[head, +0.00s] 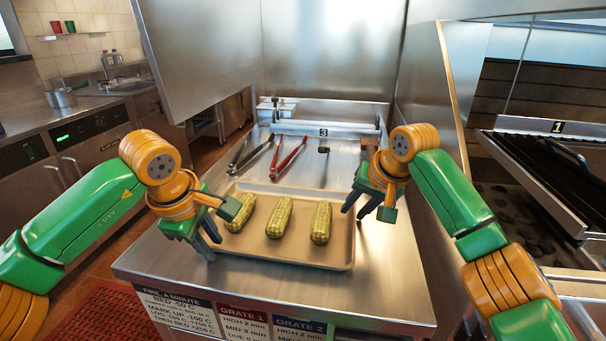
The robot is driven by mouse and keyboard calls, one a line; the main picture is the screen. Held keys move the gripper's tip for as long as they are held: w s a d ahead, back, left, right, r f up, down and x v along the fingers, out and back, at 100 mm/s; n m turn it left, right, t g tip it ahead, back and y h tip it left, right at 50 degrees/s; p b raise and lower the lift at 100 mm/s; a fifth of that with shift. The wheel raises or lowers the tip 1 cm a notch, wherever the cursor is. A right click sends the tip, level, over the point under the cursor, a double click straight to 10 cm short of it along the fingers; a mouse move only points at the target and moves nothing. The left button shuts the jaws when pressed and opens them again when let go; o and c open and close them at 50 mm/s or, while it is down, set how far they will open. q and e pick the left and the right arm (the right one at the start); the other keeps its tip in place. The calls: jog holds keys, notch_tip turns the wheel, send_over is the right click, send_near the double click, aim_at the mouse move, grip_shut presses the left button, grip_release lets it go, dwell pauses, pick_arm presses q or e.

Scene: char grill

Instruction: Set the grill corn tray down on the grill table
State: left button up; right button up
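The grill corn tray (338,256) is a shallow tan metal tray with three yellow-green corn cobs (277,218) in it. It looks level and appears to rest on the steel grill table (380,290), near the front; a small gap beneath it cannot be ruled out. My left gripper (213,248) is at the tray's left rim, its dark fingers apart, one on each side of the rim. My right gripper (354,213) is at the right rim, its fingers also visibly apart. Parts of both side rims are hidden by the grippers.
Black tongs (240,152), red tongs (289,158) and a small dark-headed tool (323,150) lie behind the tray. A grill with dark grates (540,165) stands to the right. Label cards (243,320) hang on the table's front edge. A counter (60,115) is at left.

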jog(key=shift+s, duration=0.1)
jog(key=shift+s+d+r, duration=0.1)
jog(key=shift+d+r, duration=0.05)
jog(key=shift+r, duration=0.15)
pick_arm(q)
jog(key=v, duration=1.2)
pick_arm(e)
jog(key=v, duration=1.1)
jog(key=shift+r, duration=0.15)
